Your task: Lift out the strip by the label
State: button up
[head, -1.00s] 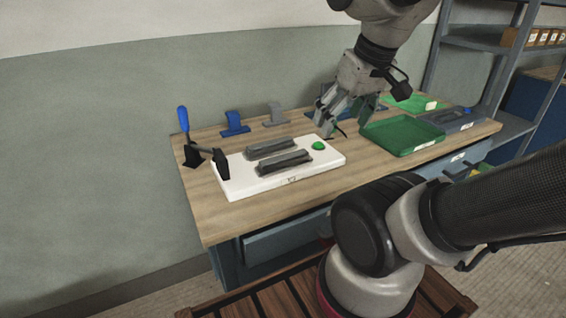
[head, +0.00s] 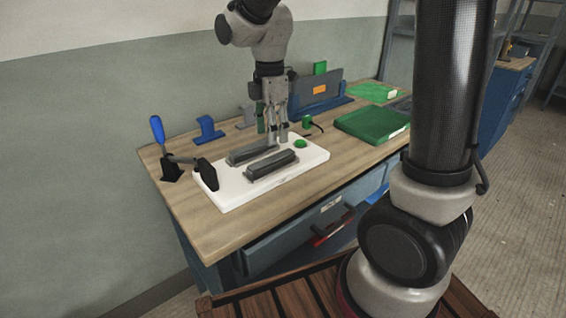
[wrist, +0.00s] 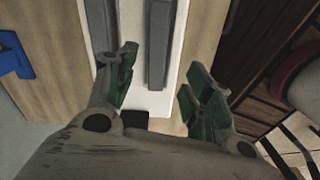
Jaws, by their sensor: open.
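Two dark grey strips lie side by side on a white mould board (head: 222,197) on the workbench: a rear strip (head: 250,151) and a front strip (head: 271,164). In the wrist view I see the front strip (wrist: 158,45) between my fingers and the rear strip (wrist: 100,25) to its left. My gripper (head: 278,138) is open, fingers pointing down, above the rear part of the board. It appears empty, and contact with a strip cannot be told. I cannot make out a label on the board or strips now.
A black clamp (head: 206,174) with a blue handle stands at the board's left end. Blue (head: 208,130) and grey brackets stand behind. A green tray (head: 372,126) lies to the right. Bare wood lies in front.

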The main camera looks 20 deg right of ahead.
aim_at(272, 158)
jog(key=shift+w+n, duration=0.1)
jog(key=shift+n, duration=0.9)
jog(key=shift+f, duration=0.25)
notch_tip(272, 158, down, 7)
jog(key=shift+w+f, duration=0.1)
jog(key=shift+f, duration=0.05)
jog(key=c, duration=1.1)
